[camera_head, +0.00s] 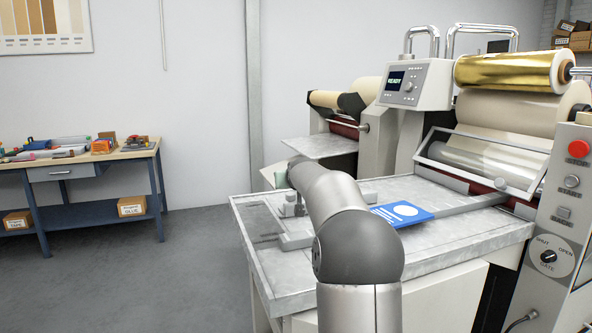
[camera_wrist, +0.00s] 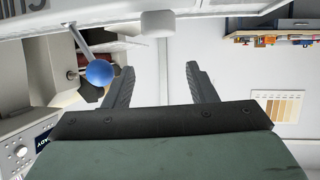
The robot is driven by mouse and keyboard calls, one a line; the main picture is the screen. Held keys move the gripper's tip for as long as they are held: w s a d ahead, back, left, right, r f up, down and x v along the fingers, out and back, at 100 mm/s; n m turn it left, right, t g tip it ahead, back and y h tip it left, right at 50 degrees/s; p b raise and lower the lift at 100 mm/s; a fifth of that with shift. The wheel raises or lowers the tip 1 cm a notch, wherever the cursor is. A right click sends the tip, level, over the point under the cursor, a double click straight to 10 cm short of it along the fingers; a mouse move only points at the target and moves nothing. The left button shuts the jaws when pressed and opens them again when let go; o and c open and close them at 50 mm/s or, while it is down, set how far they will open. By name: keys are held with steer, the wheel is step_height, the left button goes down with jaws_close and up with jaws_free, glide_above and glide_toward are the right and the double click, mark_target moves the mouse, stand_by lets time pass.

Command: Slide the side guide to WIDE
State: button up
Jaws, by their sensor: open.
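My gripper (camera_wrist: 158,72) is open and empty in the wrist view, its two dark fingers wide apart. A pale rounded knob (camera_wrist: 158,22) sits above the gap between them. A blue ball on a metal rod (camera_wrist: 100,73) shows beside the left finger; I cannot tell whether it touches. I cannot tell which of these belongs to the side guide. In the head view, grey bars and a block (camera_head: 297,240) lie on the metal feed table (camera_head: 455,243), partly hidden by my arm. The gripper's fingers are hidden there. The guide's setting is not readable.
A blue card with a white circle (camera_head: 403,212) lies on the table, right of my arm. The machine's rollers (camera_head: 510,72) and control panel (camera_head: 570,190) stand at the right. A workbench (camera_head: 75,160) stands at the back left, with open floor before it.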

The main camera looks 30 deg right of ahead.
steer(key=s+r, duration=0.1)
steer(key=r, duration=0.1)
steer(key=s+a+r, duration=0.1)
steer(key=shift+s+a+r, duration=0.2)
steer(key=shift+s+r, duration=0.2)
steer(key=b+v, duration=0.1)
steer(key=v, duration=0.9)
steer(key=shift+a, duration=0.25)
steer(key=shift+r, duration=0.1)
